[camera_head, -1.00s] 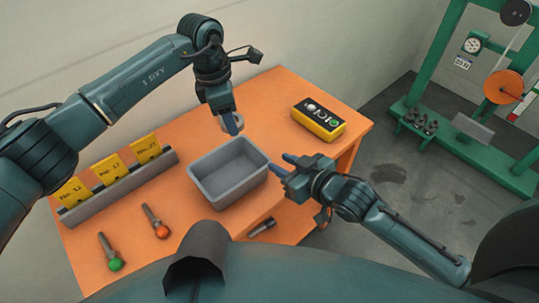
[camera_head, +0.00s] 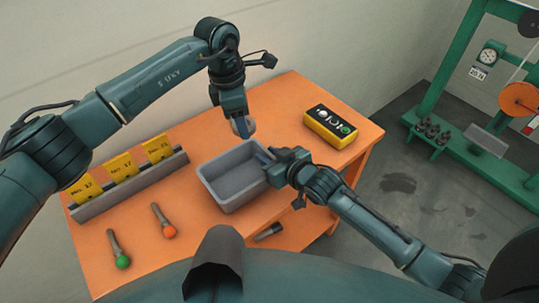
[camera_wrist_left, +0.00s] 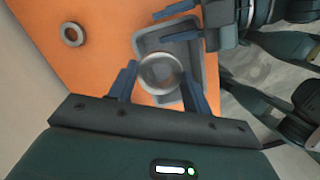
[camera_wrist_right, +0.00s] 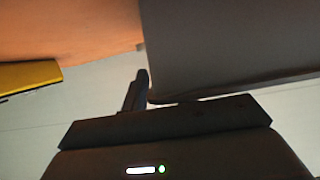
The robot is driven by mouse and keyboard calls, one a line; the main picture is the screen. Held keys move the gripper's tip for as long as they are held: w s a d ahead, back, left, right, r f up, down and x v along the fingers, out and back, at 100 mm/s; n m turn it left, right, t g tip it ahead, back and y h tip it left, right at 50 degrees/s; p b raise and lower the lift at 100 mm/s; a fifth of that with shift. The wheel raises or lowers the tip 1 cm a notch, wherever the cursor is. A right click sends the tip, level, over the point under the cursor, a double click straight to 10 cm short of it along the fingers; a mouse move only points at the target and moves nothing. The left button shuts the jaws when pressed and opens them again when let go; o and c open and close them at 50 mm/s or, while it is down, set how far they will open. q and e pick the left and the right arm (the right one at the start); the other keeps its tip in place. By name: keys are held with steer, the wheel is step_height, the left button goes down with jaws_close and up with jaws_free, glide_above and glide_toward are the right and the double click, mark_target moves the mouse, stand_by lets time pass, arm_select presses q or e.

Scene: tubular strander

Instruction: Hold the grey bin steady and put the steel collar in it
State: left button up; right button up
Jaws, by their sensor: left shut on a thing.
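My left gripper (camera_wrist_left: 160,84) is shut on a steel collar (camera_wrist_left: 161,73), a blurred ring between its fingertips. In the head view this gripper (camera_head: 240,122) is behind the grey bin's back edge. The grey bin (camera_head: 215,200) stands empty and upright on the orange table; it also shows past the collar in the left wrist view (camera_wrist_left: 146,42). My right gripper (camera_head: 268,158) is at the bin's right rim, a fingertip overlapping it. In the right wrist view the bin wall (camera_wrist_right: 235,50) fills the upper right, close to one finger; the other finger is hidden.
A second ring (camera_wrist_left: 72,34) lies on the orange table (camera_head: 285,100).

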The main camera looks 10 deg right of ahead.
jaws_close()
